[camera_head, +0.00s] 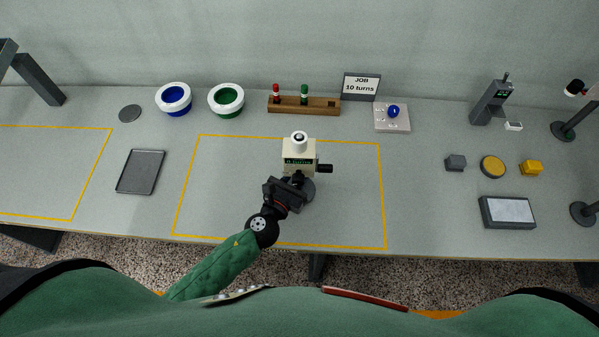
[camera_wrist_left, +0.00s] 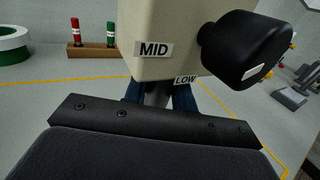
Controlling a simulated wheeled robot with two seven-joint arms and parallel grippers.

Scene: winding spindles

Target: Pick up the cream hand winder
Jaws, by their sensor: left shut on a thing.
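The cream hand winder (camera_head: 300,152) stands upright inside the middle yellow-outlined area in the head view. It has a white top spool, a "0 turns" display and a black crank knob on its right. In the left wrist view the cream body (camera_wrist_left: 180,30) fills the top, with MID and LOW labels and the black knob (camera_wrist_left: 245,48). My left gripper (camera_head: 296,182) is shut on the winder's grey post below the body, with blue fingers on both sides of it. A round dark base shows below; I cannot tell whether it touches the table. My right gripper is not in view.
Behind are blue (camera_head: 174,99) and green (camera_head: 226,100) white-rimmed bowls, a wooden rack (camera_head: 322,107) with red and green spindles, a job sign (camera_head: 361,87) and a pale plate (camera_head: 392,126). A grey tray (camera_head: 141,172) lies left. The yellow-lined area is otherwise clear.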

